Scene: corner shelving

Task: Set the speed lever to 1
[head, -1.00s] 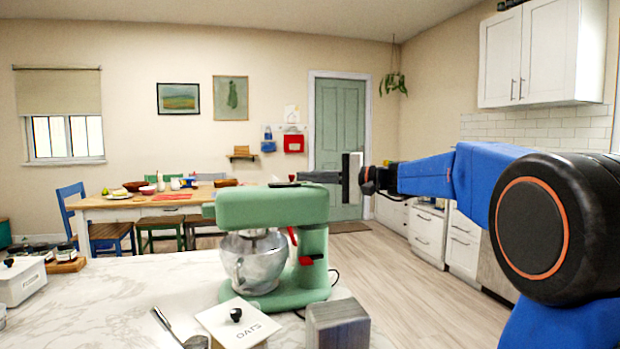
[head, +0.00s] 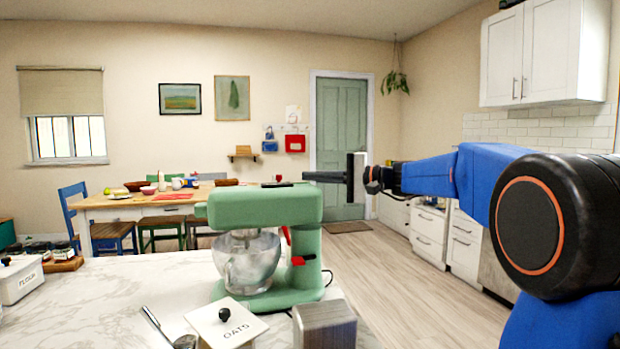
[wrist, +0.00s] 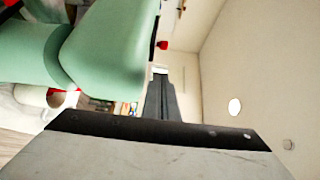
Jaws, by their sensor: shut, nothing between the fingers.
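The green stand mixer (head: 265,208) stands on the marble counter with its metal bowl (head: 247,262) under the head. A red lever (head: 287,236) shows on the side of its column, with a red part (head: 299,261) lower down. Which of these is the speed lever, and any number marks, I cannot make out. My gripper (head: 306,176) is shut and empty, pointing left just above the mixer's head at its right end in the head view. In the wrist view the shut fingers (wrist: 161,85) reach forward beside the green mixer body (wrist: 110,45).
A white OATS canister (head: 226,322) and a grey block (head: 324,325) stand at the counter's front, beside a metal utensil (head: 157,322). Jars (head: 38,250) and another white canister (head: 20,278) are at left. A dining table (head: 130,205) stands behind. Floor at right is clear.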

